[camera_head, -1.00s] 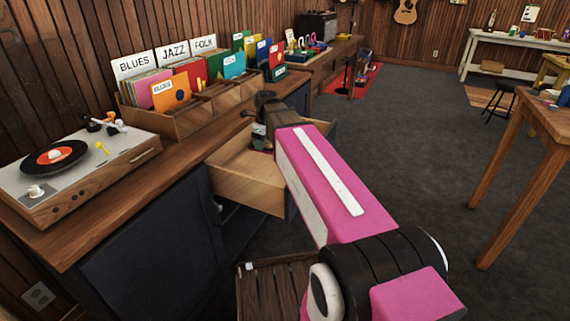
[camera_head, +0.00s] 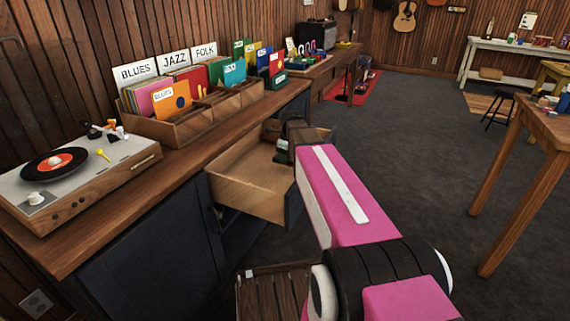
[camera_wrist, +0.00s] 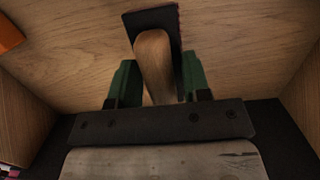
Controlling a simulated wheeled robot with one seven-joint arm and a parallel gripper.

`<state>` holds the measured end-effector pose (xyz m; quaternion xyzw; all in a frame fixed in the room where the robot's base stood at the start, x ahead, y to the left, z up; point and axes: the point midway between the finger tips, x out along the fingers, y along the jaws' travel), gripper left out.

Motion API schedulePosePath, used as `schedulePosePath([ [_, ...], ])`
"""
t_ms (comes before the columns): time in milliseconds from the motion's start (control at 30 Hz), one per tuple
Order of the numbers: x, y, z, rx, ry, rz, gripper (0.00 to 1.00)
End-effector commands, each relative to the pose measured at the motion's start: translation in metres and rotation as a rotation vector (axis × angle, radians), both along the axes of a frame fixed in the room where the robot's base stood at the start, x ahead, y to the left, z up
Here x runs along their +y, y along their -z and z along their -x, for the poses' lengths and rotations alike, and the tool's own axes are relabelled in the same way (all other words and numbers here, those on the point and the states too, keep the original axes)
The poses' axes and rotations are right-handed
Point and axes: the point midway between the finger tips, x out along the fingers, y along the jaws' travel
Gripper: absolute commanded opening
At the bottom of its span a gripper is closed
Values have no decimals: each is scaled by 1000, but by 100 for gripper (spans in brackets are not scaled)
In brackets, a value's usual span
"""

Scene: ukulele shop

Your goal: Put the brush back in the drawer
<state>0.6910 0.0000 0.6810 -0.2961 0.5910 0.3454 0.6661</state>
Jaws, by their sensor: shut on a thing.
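The drawer (camera_head: 247,186) is pulled out from the cabinet under the counter, and its wooden floor is partly visible. My gripper (camera_head: 281,150) reaches over the drawer's right part in the head view, mostly hidden behind my pink arm. In the wrist view my gripper (camera_wrist: 158,90) has green fingers shut on the brush (camera_wrist: 153,58). The brush has a pale wooden handle and a dark part at its far end. The drawer floor (camera_wrist: 230,50) lies beyond it, with side walls left and right. I cannot tell whether the brush touches the floor.
The counter (camera_head: 130,190) carries a turntable (camera_head: 75,168) and a wooden record crate (camera_head: 170,128). An orange thing (camera_wrist: 8,34) shows at the wrist view's upper left. A slatted wooden thing (camera_head: 272,295) stands low in front. The carpet to the right is open.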

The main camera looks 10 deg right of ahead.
Motion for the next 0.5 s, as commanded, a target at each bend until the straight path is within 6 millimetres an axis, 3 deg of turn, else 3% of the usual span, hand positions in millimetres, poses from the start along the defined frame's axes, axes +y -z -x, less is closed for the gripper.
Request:
schedulePosePath([
  [267, 0, 33, 0, 1, 0, 0, 22],
  [500, 0, 35, 0, 0, 0, 0, 22],
])
